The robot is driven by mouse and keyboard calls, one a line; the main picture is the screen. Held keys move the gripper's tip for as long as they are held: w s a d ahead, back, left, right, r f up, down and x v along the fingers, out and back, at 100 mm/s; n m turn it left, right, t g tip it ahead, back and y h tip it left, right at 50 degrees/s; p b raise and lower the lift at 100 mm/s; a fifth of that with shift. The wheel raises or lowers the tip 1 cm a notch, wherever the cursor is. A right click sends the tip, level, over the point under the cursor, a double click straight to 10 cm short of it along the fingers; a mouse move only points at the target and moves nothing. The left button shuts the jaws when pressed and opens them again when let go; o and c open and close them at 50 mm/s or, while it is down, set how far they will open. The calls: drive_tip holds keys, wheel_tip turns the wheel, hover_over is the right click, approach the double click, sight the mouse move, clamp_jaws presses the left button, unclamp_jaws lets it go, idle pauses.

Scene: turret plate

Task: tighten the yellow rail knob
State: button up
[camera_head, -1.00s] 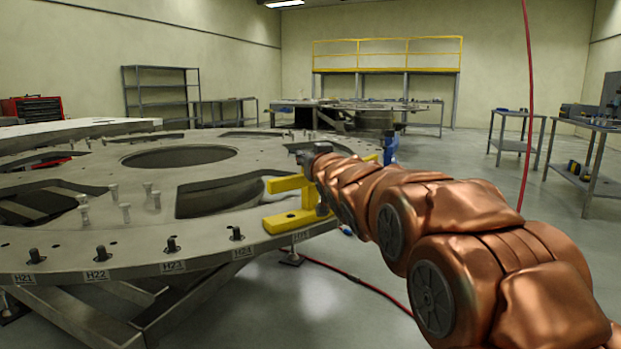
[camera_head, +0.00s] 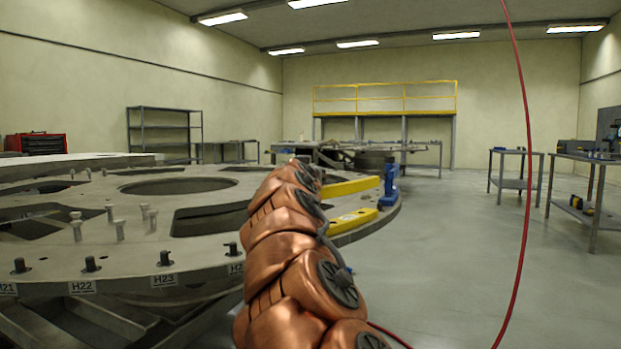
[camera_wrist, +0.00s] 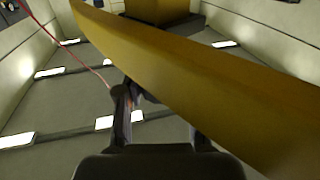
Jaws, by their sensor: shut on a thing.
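The yellow rail fixture shows in the head view as an upper bar (camera_head: 350,187) and a lower bar (camera_head: 352,220) at the turret plate's right edge. Its left end is hidden behind my copper arm. In the wrist view, a large yellow-brown bar (camera_wrist: 215,80) crosses close to the camera. My gripper (camera_wrist: 150,98) shows below this bar, its two dark fingers apart at the base and their tips partly covered by it. It is shut on a small dark part, apparently the rail knob, mostly hidden. In the head view my gripper is hidden by the arm.
The turret plate (camera_head: 120,245) carries upright pegs and black studs along its labelled rim. A blue post (camera_head: 389,186) stands just right of the bars. A red cable (camera_head: 525,150) hangs at the right. Floor to the right is open, with side tables (camera_head: 590,160) beyond.

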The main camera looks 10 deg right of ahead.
drive_tip(key=shift+r+m+g+h+p, duration=0.2)
drive_tip(key=shift+m+g+h+p, duration=0.2)
drive_tip(key=shift+m+h, duration=0.3)
drive_tip(key=shift+h, duration=0.4)
drive_tip(key=shift+m+g+h+p, duration=0.5)
drive_tip(key=shift+m+h+p, duration=0.1)
drive_tip(key=shift+h, duration=0.1)
drive_tip(key=o, duration=1.2)
drive_tip(key=shift+f, duration=0.1)
drive_tip(key=shift+c, duration=0.2)
drive_tip(key=shift+s, duration=0.1)
